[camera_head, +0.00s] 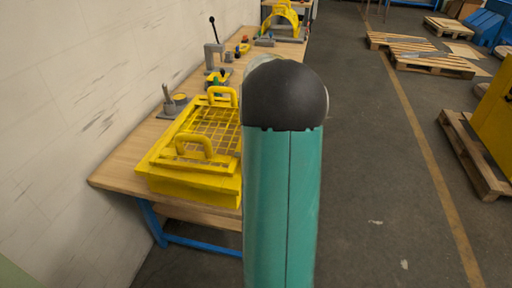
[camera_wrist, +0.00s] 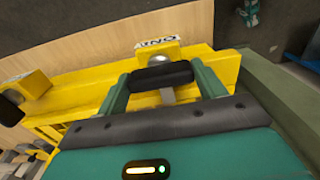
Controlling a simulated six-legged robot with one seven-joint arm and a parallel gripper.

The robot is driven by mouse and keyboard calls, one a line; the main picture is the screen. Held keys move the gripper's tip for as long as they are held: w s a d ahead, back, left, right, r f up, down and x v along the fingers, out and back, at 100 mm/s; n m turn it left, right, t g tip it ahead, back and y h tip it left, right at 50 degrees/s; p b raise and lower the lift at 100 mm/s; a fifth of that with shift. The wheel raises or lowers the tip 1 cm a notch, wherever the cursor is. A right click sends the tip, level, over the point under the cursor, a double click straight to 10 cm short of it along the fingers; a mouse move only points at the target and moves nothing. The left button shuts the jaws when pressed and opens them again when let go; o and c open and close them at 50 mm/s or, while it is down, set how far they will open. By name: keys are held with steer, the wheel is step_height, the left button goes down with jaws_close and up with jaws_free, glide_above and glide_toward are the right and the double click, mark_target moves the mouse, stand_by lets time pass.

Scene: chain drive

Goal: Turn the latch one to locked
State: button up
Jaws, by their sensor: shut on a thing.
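In the wrist view my gripper (camera_wrist: 161,76) has its two green fingers spread at the base, with dark tips meeting in the middle. It is shut on a small grey metal part (camera_wrist: 167,95), which shows just below the tips and appears to be the latch. A grey round piece (camera_wrist: 162,53) sits just beyond the tips, beside a white label (camera_wrist: 161,40) on the yellow frame (camera_wrist: 80,77). The tips hide most of the held part, so its turn angle cannot be told. In the head view my arm hides the gripper; the yellow mesh guard (camera_head: 171,164) shows left of it.
The guard stands on a wooden workbench (camera_head: 115,178) along a white wall. Tools and a grey post (camera_head: 168,101) stand behind it. The floor (camera_head: 370,180) to the right is open, with pallets (camera_head: 425,62) farther off.

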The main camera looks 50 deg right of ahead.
steer(key=o, duration=1)
step_height(320, 180, up, 14)
steer(key=shift+f, duration=0.1)
stand_by(0.4)
